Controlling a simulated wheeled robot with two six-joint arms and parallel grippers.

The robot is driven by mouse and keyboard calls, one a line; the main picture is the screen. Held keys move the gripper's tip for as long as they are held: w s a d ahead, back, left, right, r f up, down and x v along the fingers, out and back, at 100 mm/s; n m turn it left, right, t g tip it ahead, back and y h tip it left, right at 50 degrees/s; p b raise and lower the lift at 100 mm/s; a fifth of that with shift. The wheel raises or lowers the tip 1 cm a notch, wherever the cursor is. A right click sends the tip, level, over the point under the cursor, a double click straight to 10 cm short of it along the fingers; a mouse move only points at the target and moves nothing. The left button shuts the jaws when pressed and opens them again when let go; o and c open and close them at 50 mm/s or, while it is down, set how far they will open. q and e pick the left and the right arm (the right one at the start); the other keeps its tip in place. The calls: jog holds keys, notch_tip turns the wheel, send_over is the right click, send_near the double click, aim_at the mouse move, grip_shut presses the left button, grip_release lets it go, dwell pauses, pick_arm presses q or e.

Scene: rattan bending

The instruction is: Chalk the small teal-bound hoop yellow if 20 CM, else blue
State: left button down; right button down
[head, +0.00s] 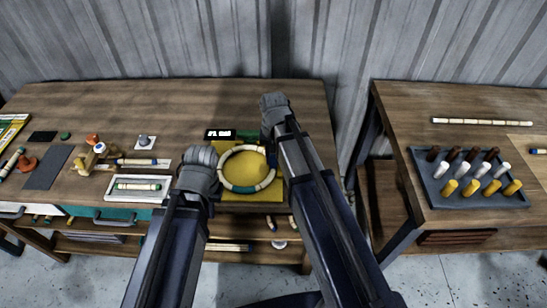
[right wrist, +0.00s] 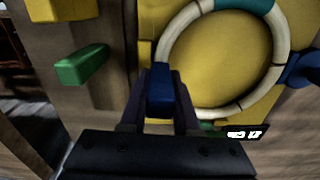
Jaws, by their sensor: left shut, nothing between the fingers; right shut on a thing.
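The cream hoop with a teal binding (head: 243,189) lies around a yellow dome on a yellow base (head: 228,200). The hoop (right wrist: 172,55) also shows in the right wrist view, its teal part at the top edge. A small black display (head: 219,133) stands behind it, its reading too blurred to tell. My right gripper (right wrist: 160,97) is shut on a blue chalk block (right wrist: 159,88), close beside the hoop's rim. My left gripper (head: 199,155) is shut and empty at the hoop's left side.
A green block (right wrist: 81,65) and a yellow block (right wrist: 61,8) are near my right gripper. The left of the bench holds a white tray (head: 122,196) with a rattan piece, stamps and a dark mat (head: 48,167). A grey peg tray (head: 500,202) stands on the right table, across a gap.

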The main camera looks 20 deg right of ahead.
jog(key=shift+r, duration=0.1)
notch_tip(320, 180, up, 7)
jog(key=p, duration=0.7)
dwell(0.5)
